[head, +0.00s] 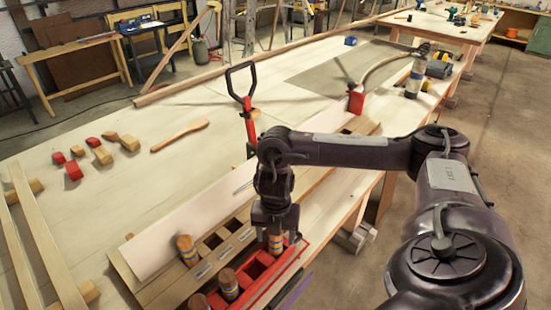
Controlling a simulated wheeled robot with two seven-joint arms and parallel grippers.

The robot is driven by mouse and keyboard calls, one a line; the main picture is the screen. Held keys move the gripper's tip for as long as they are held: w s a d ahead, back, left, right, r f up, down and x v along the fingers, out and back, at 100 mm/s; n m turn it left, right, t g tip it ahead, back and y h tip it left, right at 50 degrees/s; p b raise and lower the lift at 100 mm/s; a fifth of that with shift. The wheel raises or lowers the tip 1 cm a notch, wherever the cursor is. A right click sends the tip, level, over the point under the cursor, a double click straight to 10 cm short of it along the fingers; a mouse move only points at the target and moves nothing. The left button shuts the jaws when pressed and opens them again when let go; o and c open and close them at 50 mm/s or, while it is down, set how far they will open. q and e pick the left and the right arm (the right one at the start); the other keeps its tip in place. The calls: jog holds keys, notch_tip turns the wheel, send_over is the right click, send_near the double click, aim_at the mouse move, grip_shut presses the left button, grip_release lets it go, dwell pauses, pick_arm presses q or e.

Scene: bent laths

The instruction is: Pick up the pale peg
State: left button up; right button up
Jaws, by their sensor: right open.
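Several round wooden pegs with coloured bands stand in square slots at the front of the bench. One peg (275,244), light brown with blue and yellow bands, is directly under my right gripper (275,231). The gripper points down, open, its fingers at the peg's top; contact is hard to tell. Other pegs are a browner one (187,250) in the wooden slotted strip, one (228,284) in the red tray (262,297), and one (198,302) at the bottom edge. Which one is the pale peg is not clear from their colours. My left gripper is not in view.
A long pale board (190,226) lies behind the slots. Red and wooden mallet-like blocks (103,155) and a wooden handle (180,135) lie at the left. The bench middle is mostly clear.

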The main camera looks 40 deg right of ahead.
notch_tip(320, 180, down, 2)
jog(key=shift+f, duration=0.4)
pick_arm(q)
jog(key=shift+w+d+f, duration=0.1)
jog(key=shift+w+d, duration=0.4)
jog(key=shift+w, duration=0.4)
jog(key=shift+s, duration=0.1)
pick_arm(e)
jog(key=shift+c, duration=0.4)
jog(key=c, duration=1)
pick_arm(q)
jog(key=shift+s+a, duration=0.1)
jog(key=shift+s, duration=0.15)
pick_arm(e)
jog(key=shift+r, duration=0.15)
